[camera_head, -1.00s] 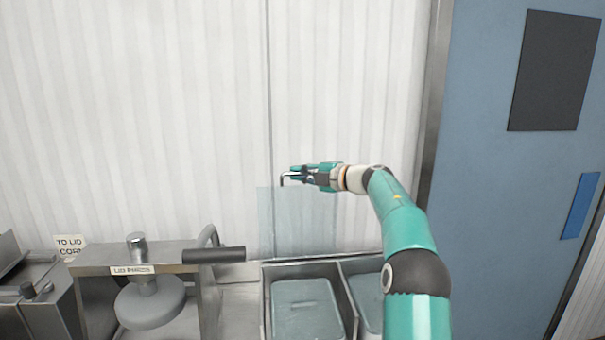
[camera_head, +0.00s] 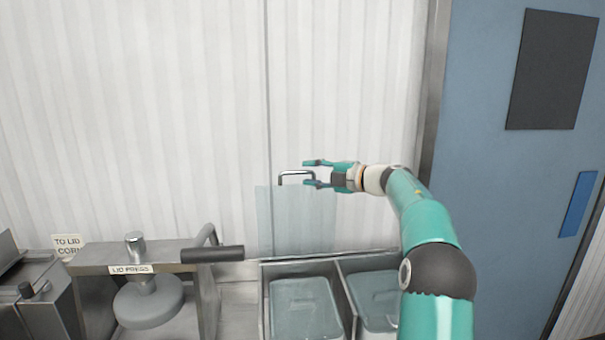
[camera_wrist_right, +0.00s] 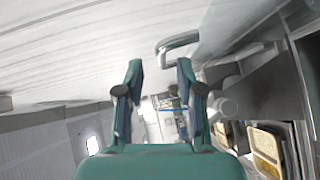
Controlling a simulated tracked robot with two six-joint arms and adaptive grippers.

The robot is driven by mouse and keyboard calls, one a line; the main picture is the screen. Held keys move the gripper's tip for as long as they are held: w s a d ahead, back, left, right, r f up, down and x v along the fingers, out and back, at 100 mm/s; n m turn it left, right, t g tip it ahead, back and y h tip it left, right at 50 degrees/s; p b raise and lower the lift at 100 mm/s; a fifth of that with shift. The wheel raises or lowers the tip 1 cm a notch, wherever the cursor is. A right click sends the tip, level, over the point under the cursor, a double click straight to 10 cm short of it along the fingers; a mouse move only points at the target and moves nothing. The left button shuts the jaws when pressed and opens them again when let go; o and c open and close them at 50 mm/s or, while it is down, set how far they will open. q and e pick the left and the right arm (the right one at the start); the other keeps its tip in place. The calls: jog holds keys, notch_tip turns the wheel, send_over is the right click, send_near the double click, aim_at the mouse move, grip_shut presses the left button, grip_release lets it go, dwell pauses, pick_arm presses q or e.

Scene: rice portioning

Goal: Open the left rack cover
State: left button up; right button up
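The left rack cover (camera_head: 290,222) is a clear panel standing upright behind the left rack compartment (camera_head: 264,300) in the head view. Its metal handle (camera_head: 296,174) is at its top edge. My right gripper (camera_head: 309,173) is open, with its fingertips at the right end of the handle and nothing held. In the right wrist view the handle (camera_wrist_right: 178,41) lies beyond the open fingers (camera_wrist_right: 160,78), up and to the right of the gap between them. My left gripper is not in view.
A lid press (camera_head: 150,302) with a dark horizontal lever (camera_head: 212,254) stands left of the rack. The right rack compartment (camera_head: 342,270) holds a pale container. A ribbed white wall (camera_head: 150,110) is behind, and a blue door (camera_head: 480,180) is at the right.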

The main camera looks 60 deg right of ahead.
jog(key=shift+s+a+r, duration=0.1)
jog(key=shift+s, duration=0.75)
jog(key=shift+s+a+r, duration=0.1)
jog(key=shift+s, duration=0.75)
jog(key=shift+d+f, duration=0.1)
